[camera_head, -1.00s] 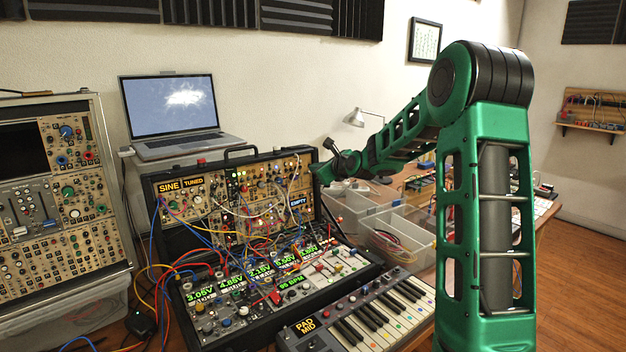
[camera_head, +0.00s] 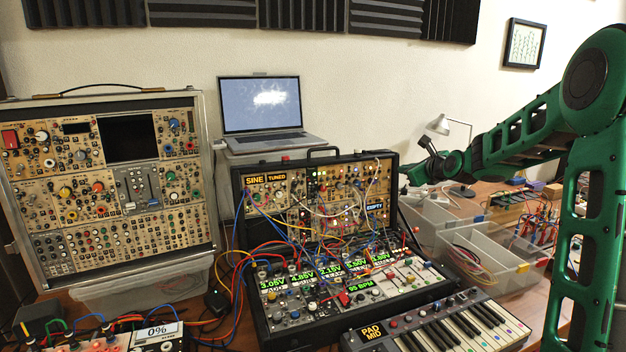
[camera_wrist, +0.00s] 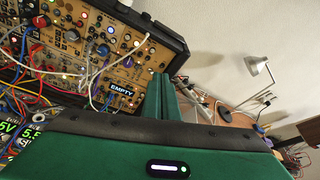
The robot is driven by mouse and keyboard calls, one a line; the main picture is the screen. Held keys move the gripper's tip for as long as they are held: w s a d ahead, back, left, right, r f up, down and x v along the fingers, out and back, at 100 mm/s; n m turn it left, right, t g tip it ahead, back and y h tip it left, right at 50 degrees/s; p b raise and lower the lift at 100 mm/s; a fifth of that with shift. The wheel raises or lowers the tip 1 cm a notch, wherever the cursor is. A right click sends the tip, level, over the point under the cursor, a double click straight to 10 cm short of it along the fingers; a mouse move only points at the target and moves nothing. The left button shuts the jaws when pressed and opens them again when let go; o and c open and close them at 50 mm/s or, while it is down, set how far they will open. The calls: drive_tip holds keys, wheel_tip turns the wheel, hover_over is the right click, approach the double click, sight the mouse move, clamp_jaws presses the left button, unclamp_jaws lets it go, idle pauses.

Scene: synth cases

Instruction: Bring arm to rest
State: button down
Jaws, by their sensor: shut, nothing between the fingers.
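My green arm reaches in from the right in the head view, over the workbench. My gripper (camera_head: 409,178) is small there, beside the upper right corner of the open black synth case (camera_head: 398,215). In the wrist view the two green fingers of my gripper (camera_wrist: 166,92) stand close together, shut and empty. They are in front of the case's right side, near the panel labelled EMPTY. I cannot tell from these frames how much room lies between the fingers and the case.
A laptop (camera_head: 262,110) stands behind the case. A larger modular case (camera_head: 105,185) is at left, and a small keyboard (camera_head: 440,330) is in front. Clear plastic bins (camera_head: 490,262) stand below my arm. A desk lamp (camera_head: 441,125) stands behind my gripper. Loose cables hang between devices.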

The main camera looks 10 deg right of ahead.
drive_tip(key=s+a+f+n+g, duration=0.2)
drive_tip(key=s+n, duration=0.6)
drive_tip(key=s, duration=1)
drive_tip(key=s+a+f+n+g, duration=0.2)
drive_tip(key=s+f+n+g, duration=0.5)
drive_tip(key=s, duration=1.1)
drive_tip(key=s+a+f+n+g, duration=0.2)
drive_tip(key=s+f+n+g, duration=0.3)
drive_tip(key=s, duration=1.4)
drive_tip(key=n, duration=0.4)
drive_tip(key=shift+a+n, duration=0.3)
drive_tip(key=shift+f, duration=0.1)
